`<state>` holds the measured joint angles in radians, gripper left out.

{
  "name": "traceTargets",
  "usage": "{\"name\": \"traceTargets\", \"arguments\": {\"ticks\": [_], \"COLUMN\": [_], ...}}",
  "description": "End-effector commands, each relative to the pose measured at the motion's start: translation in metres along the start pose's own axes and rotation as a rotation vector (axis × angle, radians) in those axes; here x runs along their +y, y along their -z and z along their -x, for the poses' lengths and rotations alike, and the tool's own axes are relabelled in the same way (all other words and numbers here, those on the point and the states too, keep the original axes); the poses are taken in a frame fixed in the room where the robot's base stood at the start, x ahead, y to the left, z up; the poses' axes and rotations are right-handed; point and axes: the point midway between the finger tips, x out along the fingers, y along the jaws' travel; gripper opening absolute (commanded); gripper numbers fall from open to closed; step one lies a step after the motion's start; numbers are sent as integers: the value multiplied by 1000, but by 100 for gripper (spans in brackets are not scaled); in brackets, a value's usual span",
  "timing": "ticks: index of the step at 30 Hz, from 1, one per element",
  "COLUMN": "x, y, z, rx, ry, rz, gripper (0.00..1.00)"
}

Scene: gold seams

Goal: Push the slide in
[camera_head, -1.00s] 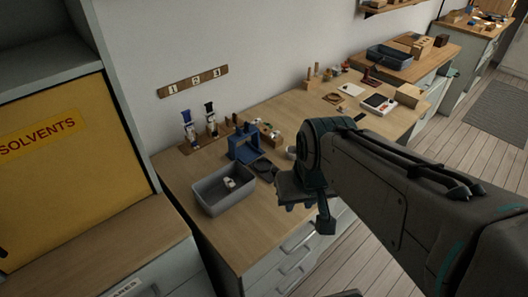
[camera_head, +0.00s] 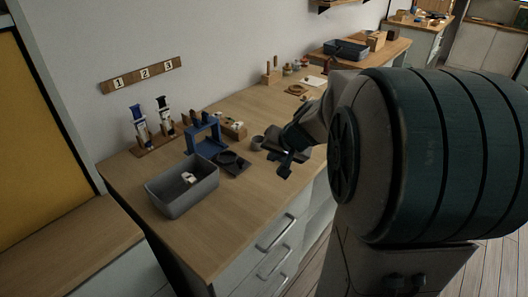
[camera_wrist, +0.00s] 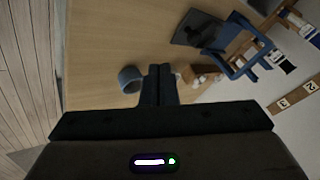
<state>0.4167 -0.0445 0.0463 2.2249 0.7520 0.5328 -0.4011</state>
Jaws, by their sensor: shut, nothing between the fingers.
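A blue frame (camera_head: 205,138) stands on the wooden bench in the head view, with a dark plate (camera_head: 232,163) bearing a round form at its right front. I cannot tell for sure which part is the slide; the plate may be it. In the wrist view the blue frame (camera_wrist: 236,48) and the dark plate (camera_wrist: 190,28) are at the upper right. My gripper (camera_head: 284,166) is right of the plate, above the bench's front part, apart from both. Its fingers (camera_wrist: 160,68) are together and empty in the wrist view.
A grey bin (camera_head: 183,186) with a small white item stands left of the plate. A small grey cup (camera_head: 257,143) is close to my gripper. The front left bench top is clear.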

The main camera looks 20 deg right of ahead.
Motion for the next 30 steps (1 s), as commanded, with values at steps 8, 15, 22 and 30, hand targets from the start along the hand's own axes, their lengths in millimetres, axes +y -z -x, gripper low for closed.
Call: {"name": "traceTargets", "arguments": {"ticks": [8, 15, 22, 30], "x": [1, -21, -35, -36], "y": [-2, 0, -1, -1], "z": [-60, -84, -94, -95], "rx": [-5, -4, -2, -2], "ry": [0, 1, 0, 0], "rz": [0, 5, 3, 2], "gripper": [0, 0, 0, 0]}}
